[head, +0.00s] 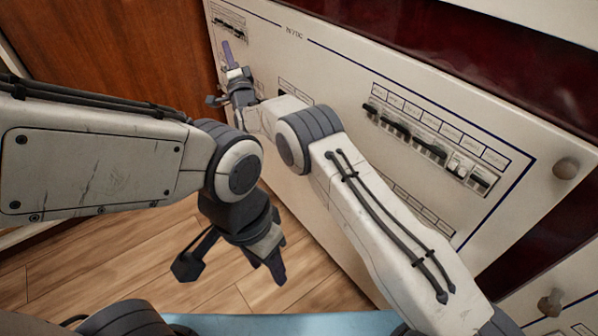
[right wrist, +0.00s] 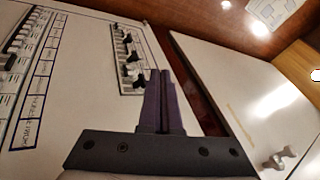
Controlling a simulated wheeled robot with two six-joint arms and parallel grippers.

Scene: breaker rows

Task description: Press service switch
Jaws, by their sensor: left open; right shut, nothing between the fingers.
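No switch label is readable enough to tell the service switch. In the right wrist view a short row of black switches (right wrist: 128,58) sits on the cream panel, just ahead and left of my right gripper (right wrist: 160,72). Its purple fingers are shut and empty, their tips by the row's lower right edge; contact cannot be told. In the head view my right gripper (head: 228,50) is at the panel's far left end, hiding part of the panel. My left gripper (head: 232,266) hangs open and empty in front of the panel, above the floor.
A labelled breaker row (head: 430,145) is at the panel's right, and another row (head: 230,27) at its upper left. My right arm crosses the panel's middle. A round knob (head: 566,168) sticks out at right. Wood floor (head: 140,265) is free below.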

